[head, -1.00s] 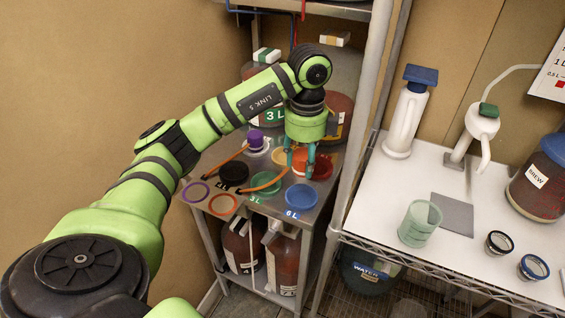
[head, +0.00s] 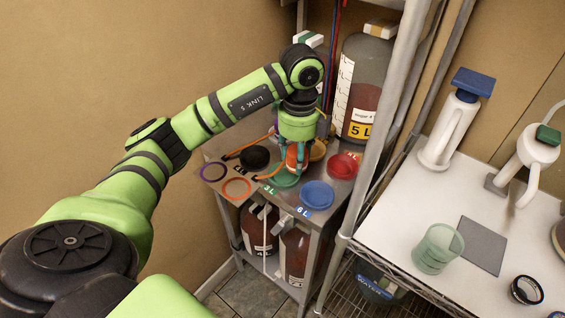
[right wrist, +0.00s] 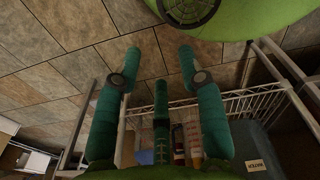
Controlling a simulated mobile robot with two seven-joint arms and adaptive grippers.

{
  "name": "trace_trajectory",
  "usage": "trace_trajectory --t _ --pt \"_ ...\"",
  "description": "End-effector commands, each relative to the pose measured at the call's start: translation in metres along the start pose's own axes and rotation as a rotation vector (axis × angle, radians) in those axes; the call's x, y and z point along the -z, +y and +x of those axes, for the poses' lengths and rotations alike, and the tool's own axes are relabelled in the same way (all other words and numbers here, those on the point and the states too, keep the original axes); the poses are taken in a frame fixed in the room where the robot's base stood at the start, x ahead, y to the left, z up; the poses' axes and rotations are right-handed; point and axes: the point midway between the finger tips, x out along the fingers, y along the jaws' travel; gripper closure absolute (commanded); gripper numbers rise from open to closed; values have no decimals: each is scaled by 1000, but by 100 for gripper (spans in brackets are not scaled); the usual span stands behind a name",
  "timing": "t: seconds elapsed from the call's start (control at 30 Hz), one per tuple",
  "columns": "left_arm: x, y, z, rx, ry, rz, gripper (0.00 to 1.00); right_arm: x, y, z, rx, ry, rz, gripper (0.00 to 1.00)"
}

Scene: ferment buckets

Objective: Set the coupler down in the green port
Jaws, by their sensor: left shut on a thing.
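My left gripper (head: 296,168) points down over the metal stand and is shut on an orange coupler (head: 291,157), partly hidden by its teal fingers. The green port (head: 285,180), a ring marked 3 L, lies directly beneath and slightly in front of the gripper. The fingers cover its back part. I cannot tell whether the coupler touches the port. My right gripper (right wrist: 160,55) shows in the right wrist view, its teal fingers spread and empty above the tiled floor.
Around the green port are a blue port (head: 317,195), a red port (head: 343,166), an orange ring (head: 237,189), a purple ring (head: 213,171) and a black port (head: 255,157). Orange hoses cross the stand top. A post (head: 385,120) rises at its right, beside a white table (head: 450,200).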

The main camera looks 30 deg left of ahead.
Motion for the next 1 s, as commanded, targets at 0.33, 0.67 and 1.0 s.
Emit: trace_trajectory --t 0.33,0.67,1.0 --pt "-41 7 25 1 1 0 92 21 -3 -17 5 34 0 60" --pt "-41 7 63 2 1 1 92 22 4 -32 -5 35 -3 60" --pt "-41 7 68 3 0 1 92 16 4 -28 -5 25 -2 60"
